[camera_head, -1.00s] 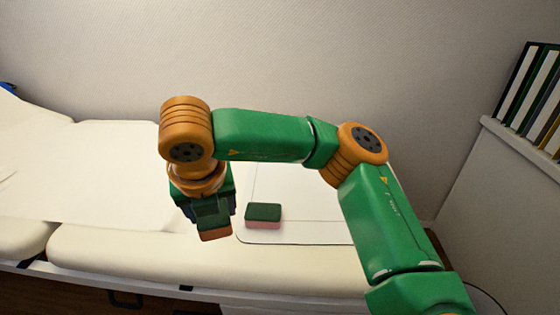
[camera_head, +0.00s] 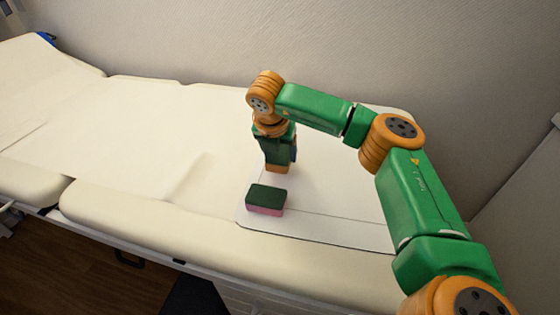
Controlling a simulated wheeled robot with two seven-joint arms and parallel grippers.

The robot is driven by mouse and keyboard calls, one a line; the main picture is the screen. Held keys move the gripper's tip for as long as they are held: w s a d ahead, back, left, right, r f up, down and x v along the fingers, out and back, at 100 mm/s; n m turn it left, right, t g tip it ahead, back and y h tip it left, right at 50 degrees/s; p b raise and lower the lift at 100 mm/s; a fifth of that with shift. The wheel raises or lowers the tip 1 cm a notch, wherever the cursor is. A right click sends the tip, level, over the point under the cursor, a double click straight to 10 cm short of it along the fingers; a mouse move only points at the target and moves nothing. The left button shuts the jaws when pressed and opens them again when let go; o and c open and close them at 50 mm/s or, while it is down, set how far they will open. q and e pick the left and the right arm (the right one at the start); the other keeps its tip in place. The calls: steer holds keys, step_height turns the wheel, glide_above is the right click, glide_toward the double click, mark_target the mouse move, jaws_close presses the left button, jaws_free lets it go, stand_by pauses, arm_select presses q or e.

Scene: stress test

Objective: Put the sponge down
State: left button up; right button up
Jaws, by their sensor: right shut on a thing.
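My right gripper (camera_head: 279,157) points down over the white board on the padded bench. It is shut on what looks like a sponge with an orange-brown lower part (camera_head: 278,169); the fingers hide most of it. I cannot tell whether its underside touches the board. A second sponge (camera_head: 266,199), dark green on top and pink below, lies flat on the white board (camera_head: 335,226) near its left front corner, just in front of my right gripper and apart from it. My left gripper is not in view.
The cream padded bench (camera_head: 130,140) runs along the wall, with a raised end at the left. The board is bare to the right of the gripper. A grey cabinet side (camera_head: 530,220) stands at the right.

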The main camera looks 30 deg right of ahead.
step_height(320, 180, down, 3)
steer(key=shift+d+f, duration=0.1)
steer(key=shift+d, duration=0.05)
steer(key=o, duration=1.2)
steer(key=shift+r, duration=0.2)
steer(key=v, duration=1.1)
steer(key=shift+a+r, duration=0.2)
steer(key=shift+r, duration=0.1)
